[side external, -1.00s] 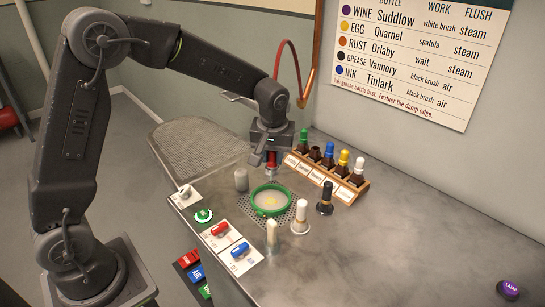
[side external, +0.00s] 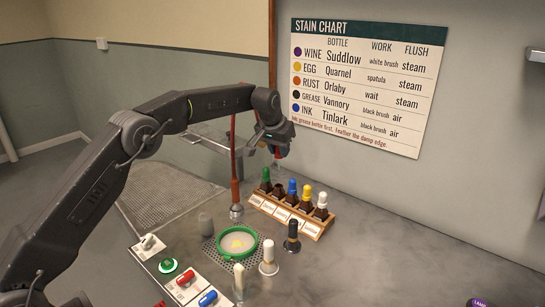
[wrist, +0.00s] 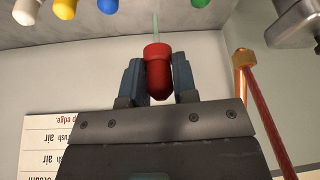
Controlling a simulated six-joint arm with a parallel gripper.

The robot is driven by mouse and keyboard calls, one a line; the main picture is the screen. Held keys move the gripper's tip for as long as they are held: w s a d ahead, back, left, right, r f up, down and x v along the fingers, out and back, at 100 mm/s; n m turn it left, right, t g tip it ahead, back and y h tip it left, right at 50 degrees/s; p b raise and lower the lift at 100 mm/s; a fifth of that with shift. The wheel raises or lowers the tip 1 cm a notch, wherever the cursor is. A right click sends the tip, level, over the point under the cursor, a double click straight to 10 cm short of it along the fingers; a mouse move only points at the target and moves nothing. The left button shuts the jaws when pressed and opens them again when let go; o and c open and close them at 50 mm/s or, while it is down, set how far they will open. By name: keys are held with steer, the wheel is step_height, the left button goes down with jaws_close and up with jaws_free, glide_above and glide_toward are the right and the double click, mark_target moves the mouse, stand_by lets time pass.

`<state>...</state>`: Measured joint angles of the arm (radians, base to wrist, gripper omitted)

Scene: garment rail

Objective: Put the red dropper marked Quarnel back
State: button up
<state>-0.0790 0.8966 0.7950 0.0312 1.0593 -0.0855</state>
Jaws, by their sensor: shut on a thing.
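My gripper (side external: 277,151) is shut on the red dropper (wrist: 158,72), and hangs above the back of the bottle rack (side external: 318,230). In the wrist view the red bulb sits between the two fingers, its pale glass tube pointing away from my gripper toward the rack. In the rack stand brown bottles with green (side external: 266,174), blue (side external: 292,186), yellow (side external: 307,192) and white (side external: 322,199) tops. Between green and blue, an open bottle (side external: 280,191) has no top. The bottle labels are too small to read.
A green hoop (side external: 219,252) holds cloth with a yellow stain. A red hose with a metal nozzle (side external: 237,211) hangs left of the rack. White (side external: 269,257) and black (side external: 292,237) brushes and a pale upright tool (side external: 239,282) stand in front.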

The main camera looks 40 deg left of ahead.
steer(key=shift+w+f, duration=0.1)
steer(key=shift+f, duration=2.15)
steer(key=shift+f, duration=0.4)
steer(key=shift+f, duration=0.4)
steer(key=shift+f, duration=0.3)
steer(key=shift+f, duration=0.7)
steer(key=shift+f, duration=0.85)
stand_by(0.4)
steer(key=o, duration=1)
steer(key=shift+c, duration=0.2)
